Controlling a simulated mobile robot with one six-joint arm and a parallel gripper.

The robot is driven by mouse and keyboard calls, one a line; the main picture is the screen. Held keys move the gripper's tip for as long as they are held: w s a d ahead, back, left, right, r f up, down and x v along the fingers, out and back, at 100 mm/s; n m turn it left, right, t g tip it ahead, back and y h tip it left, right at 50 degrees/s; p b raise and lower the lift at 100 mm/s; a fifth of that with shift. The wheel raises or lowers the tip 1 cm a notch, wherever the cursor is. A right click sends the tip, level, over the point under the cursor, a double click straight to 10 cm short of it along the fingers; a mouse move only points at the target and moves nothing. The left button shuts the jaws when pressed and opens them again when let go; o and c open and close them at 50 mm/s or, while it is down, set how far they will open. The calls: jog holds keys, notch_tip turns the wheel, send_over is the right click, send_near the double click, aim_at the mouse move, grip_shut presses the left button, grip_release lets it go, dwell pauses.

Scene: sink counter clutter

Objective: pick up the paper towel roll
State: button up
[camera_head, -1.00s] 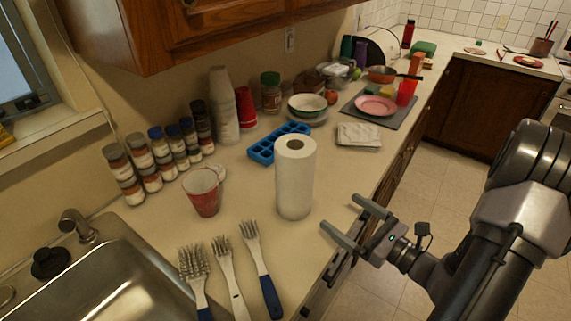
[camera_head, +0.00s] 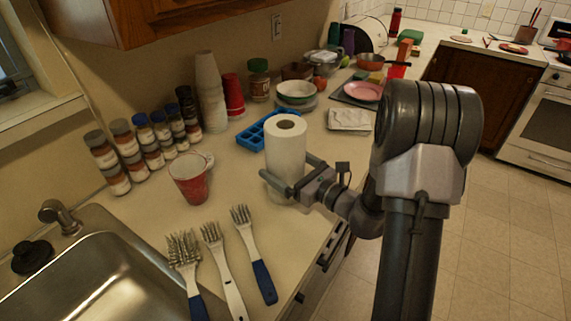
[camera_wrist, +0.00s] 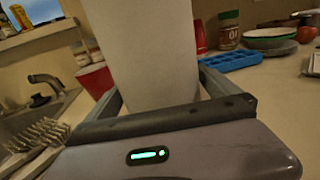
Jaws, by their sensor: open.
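The white paper towel roll (camera_head: 286,150) stands upright on the counter, near its front edge. My gripper (camera_head: 290,172) is level with the roll's middle, with one finger on each side of it. In the wrist view the roll (camera_wrist: 150,45) fills the space between the two open fingers (camera_wrist: 160,88). I cannot tell whether either finger touches it. The roll's lower front is partly hidden behind my gripper in the head view.
A red cup (camera_head: 190,180) stands left of the roll. A blue ice tray (camera_head: 262,131) lies behind it. Several brushes (camera_head: 222,262) lie in front, beside the sink (camera_head: 90,265). White folded cloths (camera_head: 349,120) lie to the right.

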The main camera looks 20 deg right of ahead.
aim_at(285, 133)
jog(key=c, duration=1.3)
notch_tip(285, 133, up, 10)
jog(key=p, duration=0.5)
jog(key=shift+c, duration=0.2)
